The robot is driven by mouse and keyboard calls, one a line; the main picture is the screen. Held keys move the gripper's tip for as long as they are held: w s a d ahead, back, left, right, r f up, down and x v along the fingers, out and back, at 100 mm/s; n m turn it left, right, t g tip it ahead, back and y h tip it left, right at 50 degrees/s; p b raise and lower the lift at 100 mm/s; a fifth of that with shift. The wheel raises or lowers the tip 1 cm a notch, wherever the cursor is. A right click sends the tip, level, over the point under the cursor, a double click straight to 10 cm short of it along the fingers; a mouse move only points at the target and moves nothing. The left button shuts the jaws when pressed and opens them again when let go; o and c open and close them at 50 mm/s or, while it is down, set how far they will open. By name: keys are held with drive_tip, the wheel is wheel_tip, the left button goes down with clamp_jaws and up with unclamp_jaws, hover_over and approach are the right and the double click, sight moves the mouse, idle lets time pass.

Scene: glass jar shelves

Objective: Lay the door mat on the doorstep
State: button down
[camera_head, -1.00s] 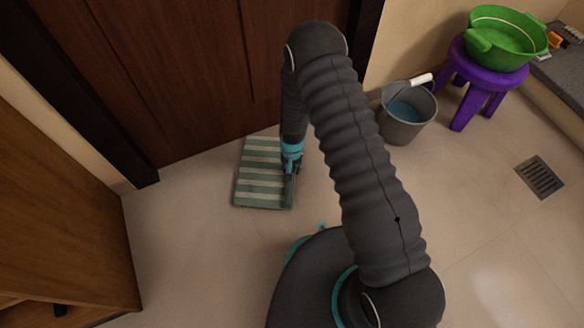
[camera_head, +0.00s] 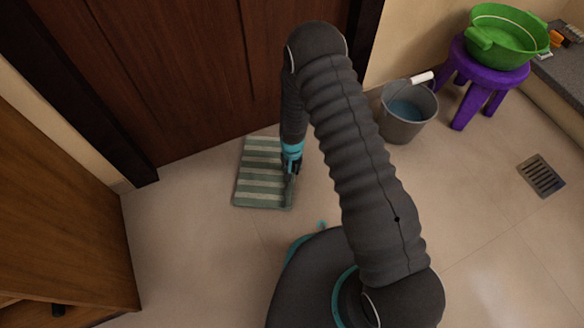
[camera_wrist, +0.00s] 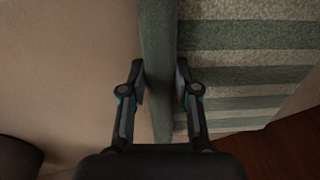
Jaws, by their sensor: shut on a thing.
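The door mat (camera_head: 260,175) is green with pale stripes. In the head view it is in front of the brown wooden door (camera_head: 185,65), its far edge close to the door's foot. My gripper (camera_head: 290,180) is at the mat's right edge, partly hidden by my arm. In the wrist view the striped mat (camera_wrist: 245,65) fills the right side, and my gripper (camera_wrist: 160,85) is shut on its plain green edge, one finger on each side. I cannot tell whether the mat touches the floor all over. No separate raised doorstep shows.
A grey bucket (camera_head: 402,125) with blue water stands right of the door. A wooden cabinet (camera_head: 65,200) stands at left. A floor drain (camera_head: 541,177) lies at right. The tile floor between is clear.

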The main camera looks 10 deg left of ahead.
drive_tip(key=shift+f, duration=0.15)
drive_tip(key=c, duration=0.8)
unclamp_jaws()
drive_tip(key=shift+o, duration=0.2)
drive_tip(key=shift+r, duration=0.25)
drive_tip(key=shift+r+p, duration=2.15)
drive_tip(key=shift+r, duration=1.6)
wheel_tip(320, 180, up, 12)
drive_tip(key=shift+d, duration=0.2)
